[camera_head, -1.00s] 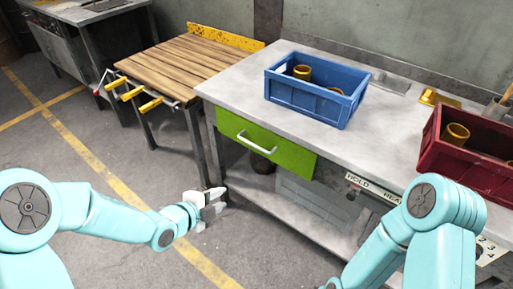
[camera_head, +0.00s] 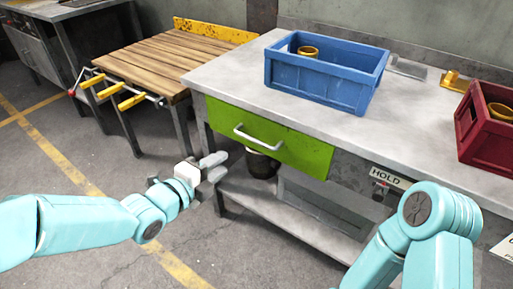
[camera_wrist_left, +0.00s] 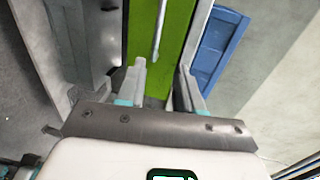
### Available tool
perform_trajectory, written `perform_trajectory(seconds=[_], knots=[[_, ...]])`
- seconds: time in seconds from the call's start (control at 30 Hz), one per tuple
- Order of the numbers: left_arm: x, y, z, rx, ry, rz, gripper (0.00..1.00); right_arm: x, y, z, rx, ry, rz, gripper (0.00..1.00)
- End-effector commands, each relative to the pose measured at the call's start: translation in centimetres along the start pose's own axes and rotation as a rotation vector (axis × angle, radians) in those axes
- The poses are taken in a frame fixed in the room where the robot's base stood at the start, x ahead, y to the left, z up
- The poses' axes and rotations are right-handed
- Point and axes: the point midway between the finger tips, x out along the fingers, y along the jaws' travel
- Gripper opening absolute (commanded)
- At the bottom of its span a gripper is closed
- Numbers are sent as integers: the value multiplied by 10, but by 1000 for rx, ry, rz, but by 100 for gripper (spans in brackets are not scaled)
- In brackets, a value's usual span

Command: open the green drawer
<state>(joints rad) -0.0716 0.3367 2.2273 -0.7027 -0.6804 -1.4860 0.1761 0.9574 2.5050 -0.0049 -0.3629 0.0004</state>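The green drawer (camera_head: 290,150) sits under the grey worktop, its front flush with the bench as far as I can see. Its pale bar handle (camera_head: 258,138) runs across the front. My left gripper (camera_head: 215,166) is open and empty, to the left of and lower than the handle, apart from it. In the left wrist view the two fingers of my left gripper (camera_wrist_left: 162,80) are spread, with the green drawer front (camera_wrist_left: 176,40) and the handle (camera_wrist_left: 160,28) beyond them. My right arm shows at the lower right, but its gripper is out of view.
On the worktop (camera_head: 235,80) stand a blue crate (camera_head: 318,85) with a yellow cup (camera_head: 308,52) and a dark red crate (camera_head: 490,140). A wooden-topped table (camera_head: 165,60) with yellow-handled clamps stands at left. A lower shelf (camera_head: 285,212) lies beneath the drawer.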

Motion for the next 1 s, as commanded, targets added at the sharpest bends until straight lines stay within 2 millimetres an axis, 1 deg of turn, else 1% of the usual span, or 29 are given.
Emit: perform_trajectory(seconds=[0.03,0.13,0.23,0.37,0.5,0.7,0.83,1.0], knots=[[2,6,-2,2,3,-2,35,7,2,0,0,0,0,43],[6,6,-3,3,6,-3,35,8,3,0,0,0,0,43],[19,6,-4,4,8,-3,35,9,3,0,0,0,0,43],[47,6,-3,3,9,-2,35,12,4,-1,1,1,0,43],[82,6,-2,4,8,-3,35,14,6,-2,3,4,0,43],[129,5,-1,3,8,-2,35,17,8,-3,6,6,1,43],[151,5,-1,3,6,-3,35,18,8,-3,7,7,1,43],[166,4,-1,3,6,-1,35,19,9,-3,8,8,1,43]])
